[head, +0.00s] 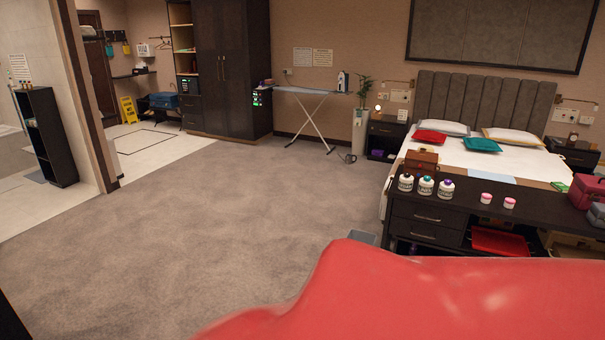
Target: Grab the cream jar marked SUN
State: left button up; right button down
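Two small white jars with pink lids stand upright on the dark bench at the right, in the head view. One is the left jar (486,198) and the other is the right jar (510,203). Any lettering on them is too small to read, so I cannot tell which is marked SUN. Neither of my grippers is in view.
The dark bench (428,215) stands at the foot of the bed (535,160). A brown box (422,160) and a dark red case (588,191) are on it. Open carpet (230,215) lies left of it. An ironing board (312,91) stands at the back.

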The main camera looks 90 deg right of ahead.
aim_at(509, 203)
jog(key=z, duration=4.1)
jog(key=i+u, duration=0.1)
jog(key=i, duration=0.8)
